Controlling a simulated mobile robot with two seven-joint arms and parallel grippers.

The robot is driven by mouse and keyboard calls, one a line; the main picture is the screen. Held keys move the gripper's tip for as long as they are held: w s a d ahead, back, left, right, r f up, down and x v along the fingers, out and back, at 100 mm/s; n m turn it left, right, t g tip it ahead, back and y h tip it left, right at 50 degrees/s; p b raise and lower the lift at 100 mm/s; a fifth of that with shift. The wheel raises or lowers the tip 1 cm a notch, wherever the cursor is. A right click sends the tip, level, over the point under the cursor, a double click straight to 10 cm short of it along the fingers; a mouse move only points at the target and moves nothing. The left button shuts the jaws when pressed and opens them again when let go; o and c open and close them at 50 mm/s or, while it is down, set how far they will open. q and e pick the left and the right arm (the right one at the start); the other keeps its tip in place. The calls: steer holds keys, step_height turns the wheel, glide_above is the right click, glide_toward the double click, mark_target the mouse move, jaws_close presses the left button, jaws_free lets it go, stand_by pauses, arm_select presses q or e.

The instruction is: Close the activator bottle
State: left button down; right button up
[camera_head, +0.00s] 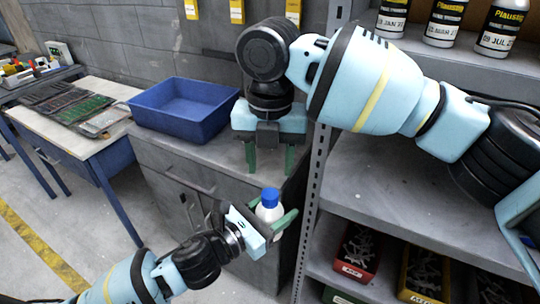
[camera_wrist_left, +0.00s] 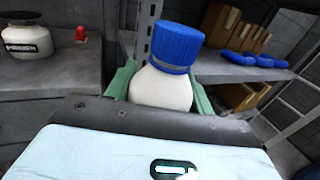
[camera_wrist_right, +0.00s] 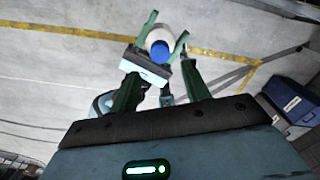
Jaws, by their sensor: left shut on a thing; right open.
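The activator bottle is a white bottle (camera_head: 269,212) with a blue cap (camera_head: 270,196) on its top. My left gripper (camera_head: 272,221) is shut on the white bottle and holds it about upright in front of the grey cabinet. In the left wrist view the bottle (camera_wrist_left: 161,88) stands between the green fingers, and the blue cap (camera_wrist_left: 176,48) sits on its neck, looking slightly tilted with the bottle. My right gripper (camera_head: 268,172) is open and empty, pointing down above and just behind the bottle. In the right wrist view the cap (camera_wrist_right: 160,50) shows beyond the open fingers.
A blue bin (camera_head: 183,108) stands on the grey cabinet top. Metal shelves (camera_head: 400,200) at the right hold labelled bottles (camera_head: 444,20) and bins of parts. A table (camera_head: 85,118) with green boards stands at the left. Floor is clear at the lower left.

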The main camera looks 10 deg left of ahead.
mark_target(270, 193)
step_height(270, 193, down, 7)
steer(key=shift+f, duration=0.15)
stand_by(0.4)
